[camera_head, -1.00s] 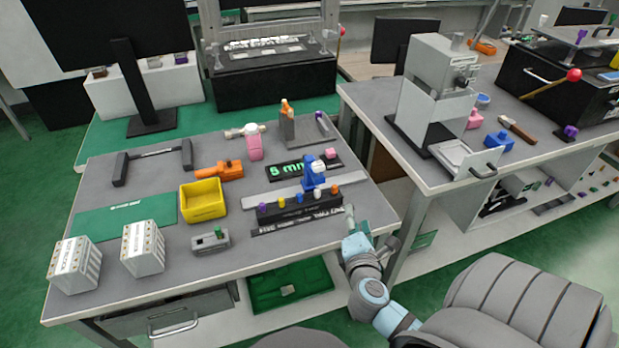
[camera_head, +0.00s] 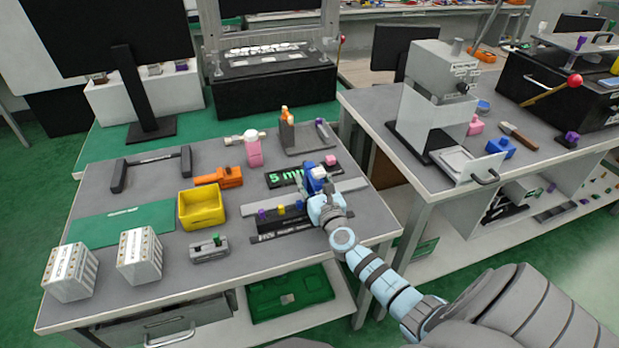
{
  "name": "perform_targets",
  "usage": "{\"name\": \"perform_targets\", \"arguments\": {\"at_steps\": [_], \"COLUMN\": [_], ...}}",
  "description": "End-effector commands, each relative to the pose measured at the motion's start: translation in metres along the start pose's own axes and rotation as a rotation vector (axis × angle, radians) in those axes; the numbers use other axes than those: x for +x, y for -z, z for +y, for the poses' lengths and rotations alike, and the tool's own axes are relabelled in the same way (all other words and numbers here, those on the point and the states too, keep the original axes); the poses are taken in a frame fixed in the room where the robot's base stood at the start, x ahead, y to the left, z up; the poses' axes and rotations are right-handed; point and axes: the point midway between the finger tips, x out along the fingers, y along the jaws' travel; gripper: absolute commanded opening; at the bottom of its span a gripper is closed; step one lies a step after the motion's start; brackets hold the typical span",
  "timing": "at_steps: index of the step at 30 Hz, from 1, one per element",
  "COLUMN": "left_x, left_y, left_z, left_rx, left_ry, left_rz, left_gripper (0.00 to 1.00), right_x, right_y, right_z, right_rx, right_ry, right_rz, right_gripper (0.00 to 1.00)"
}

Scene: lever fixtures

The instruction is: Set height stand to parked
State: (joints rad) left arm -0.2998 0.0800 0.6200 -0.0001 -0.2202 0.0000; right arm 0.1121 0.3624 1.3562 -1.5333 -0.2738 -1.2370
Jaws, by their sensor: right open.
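The blue piece with a white knob (camera_head: 317,172) stands on the desk beside a black panel with green lettering that seems to read "5 mm" (camera_head: 284,178). It looks like the height stand, but I cannot read a label that names it. A grey strip (camera_head: 262,198) runs beside it. My right gripper (camera_head: 312,186) is open at the near side of the blue piece and partly covers it. I cannot tell whether they touch. My left gripper is not in view.
A yellow bin (camera_head: 201,207), an orange tool (camera_head: 219,177) and a pink-handled item (camera_head: 253,152) stand farther left. A grey post with an orange top (camera_head: 288,130) stands behind.

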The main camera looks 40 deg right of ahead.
Motion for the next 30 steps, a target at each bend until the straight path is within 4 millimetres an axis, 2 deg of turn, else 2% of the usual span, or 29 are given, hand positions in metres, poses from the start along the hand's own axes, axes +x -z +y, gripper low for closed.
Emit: {"name": "perform_targets", "arguments": {"at_steps": [5, 13, 14, 21, 30], "left_x": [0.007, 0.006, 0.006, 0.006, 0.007], "left_y": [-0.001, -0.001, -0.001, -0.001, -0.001], "left_z": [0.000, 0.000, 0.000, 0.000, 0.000], "left_rx": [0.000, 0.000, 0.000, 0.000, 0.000], "left_ry": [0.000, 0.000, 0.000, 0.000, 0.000], "left_rz": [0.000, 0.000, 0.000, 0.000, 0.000], "left_gripper": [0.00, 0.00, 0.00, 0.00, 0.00], "right_x": [0.017, 0.019, 0.019, 0.019, 0.019], "right_y": [0.001, 0.000, 0.000, 0.000, 0.001], "right_z": [0.000, 0.000, 0.000, 0.000, -0.003], "right_rx": [0.001, 0.001, 0.001, 0.002, 0.001], "right_ry": [0.001, 0.001, 0.001, 0.001, 0.001], "right_rz": [0.000, 0.001, 0.001, 0.001, 0.001], "right_gripper": [0.43, 0.43, 0.40, 0.02, 0.00]}}
